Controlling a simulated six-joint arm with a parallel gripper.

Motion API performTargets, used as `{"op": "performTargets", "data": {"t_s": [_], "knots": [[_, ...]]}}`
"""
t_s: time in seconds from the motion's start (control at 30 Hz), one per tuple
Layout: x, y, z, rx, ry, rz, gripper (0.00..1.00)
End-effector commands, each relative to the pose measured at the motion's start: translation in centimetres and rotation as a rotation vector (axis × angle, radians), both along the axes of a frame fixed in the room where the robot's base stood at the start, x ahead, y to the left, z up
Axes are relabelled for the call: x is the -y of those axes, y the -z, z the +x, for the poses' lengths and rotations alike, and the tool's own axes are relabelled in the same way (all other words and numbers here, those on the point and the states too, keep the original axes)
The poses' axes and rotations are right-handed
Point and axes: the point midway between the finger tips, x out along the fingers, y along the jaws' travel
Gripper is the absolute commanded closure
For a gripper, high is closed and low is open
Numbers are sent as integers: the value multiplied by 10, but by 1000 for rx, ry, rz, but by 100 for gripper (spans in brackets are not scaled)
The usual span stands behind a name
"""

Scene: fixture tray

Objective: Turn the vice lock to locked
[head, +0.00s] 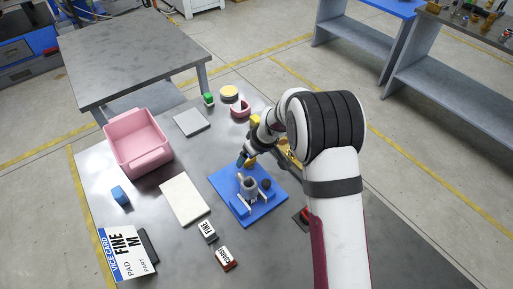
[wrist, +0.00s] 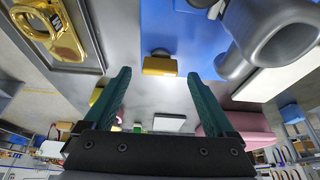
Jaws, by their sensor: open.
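The blue fixture plate (head: 223,183) lies on the grey table, and the grey vice (head: 249,189) stands on it. A dark round knob (head: 266,184) is to the right of the vice. In the wrist view the vice (wrist: 275,38) is large at the upper right, over the blue plate (wrist: 180,32). A small yellow block (wrist: 160,66) is at the plate's edge, between and beyond my fingertips. I cannot tell which part is the lock or how it is set. My gripper (head: 242,160) is open and empty near the plate's far edge; its teal fingers (wrist: 158,76) are apart.
A gold padlock-like part (wrist: 50,30) sits in a grey tray beside the plate. A pink bin (head: 138,143), a white pad (head: 184,199), a blue cube (head: 120,195) and labelled blocks (head: 207,230) lie left and in front. A printed card (head: 125,253) is at lower left.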

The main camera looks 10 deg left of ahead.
Motion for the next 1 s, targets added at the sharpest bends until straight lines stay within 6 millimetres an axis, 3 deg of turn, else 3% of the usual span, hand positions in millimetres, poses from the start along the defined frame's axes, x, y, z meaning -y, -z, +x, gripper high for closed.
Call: {"op": "performTargets", "data": {"t_s": [0.3,0.43,0.6,1.0], "knots": [[27,-90,-25,6,1,0,10],[35,-115,-33,4,-1,-1,10],[39,-128,-37,1,-1,-1,10],[39,-129,-38,0,-1,-2,10]]}}
